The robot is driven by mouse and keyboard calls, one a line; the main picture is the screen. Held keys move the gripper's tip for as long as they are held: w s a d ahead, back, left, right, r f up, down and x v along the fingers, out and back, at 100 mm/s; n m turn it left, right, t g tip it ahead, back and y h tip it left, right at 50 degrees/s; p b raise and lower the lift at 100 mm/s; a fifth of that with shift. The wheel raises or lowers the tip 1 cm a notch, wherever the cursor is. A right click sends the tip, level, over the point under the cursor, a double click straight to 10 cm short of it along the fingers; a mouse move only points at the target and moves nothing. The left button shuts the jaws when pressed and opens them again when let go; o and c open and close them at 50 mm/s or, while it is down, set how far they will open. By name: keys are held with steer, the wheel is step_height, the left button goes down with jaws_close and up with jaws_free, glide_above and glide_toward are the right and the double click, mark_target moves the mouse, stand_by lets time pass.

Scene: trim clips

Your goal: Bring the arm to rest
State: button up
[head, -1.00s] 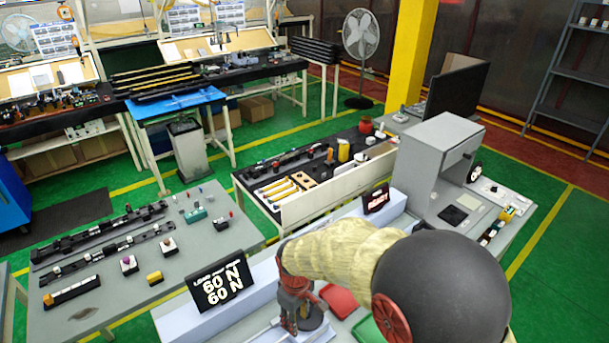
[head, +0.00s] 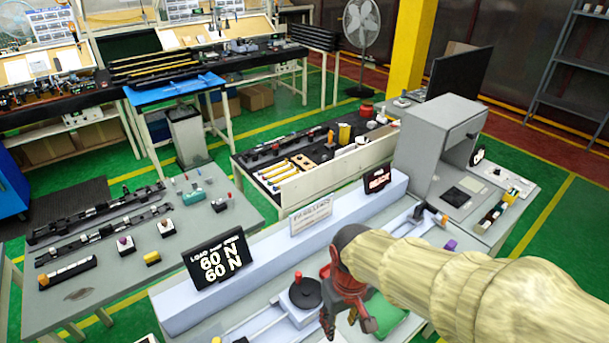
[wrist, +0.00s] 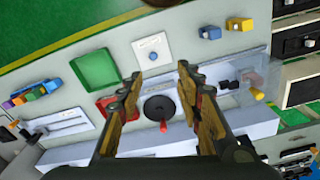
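My gripper (head: 348,318) is at the end of my arm in its pale, wrinkled sleeve, above the light workbench (head: 262,302) at the lower right of the head view. In the wrist view, my gripper (wrist: 160,95) has its two fingers spread well apart with nothing between them. A black round disc with a red knob (wrist: 160,107) lies on the bench below, seen between the fingers. It also shows left of my gripper in the head view (head: 304,292). A green tray (wrist: 95,67) and a partly hidden red tray (wrist: 107,104) lie near the fingers.
A black sign reading 60 N (head: 219,260) and a smaller white sign (head: 312,215) stand on the raised ledge. A grey cabinet (head: 430,150) stands at the bench's far right. A grey table (head: 110,275) with rails and small blocks is at left.

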steer(key=s+d+m+t+b, duration=0.4)
steer(key=d+b, duration=0.7)
steer(key=b, duration=0.3)
steer(key=shift+s+f+t, duration=0.3)
steer(key=shift+s+t, duration=0.3)
steer(key=shift+s, duration=0.6)
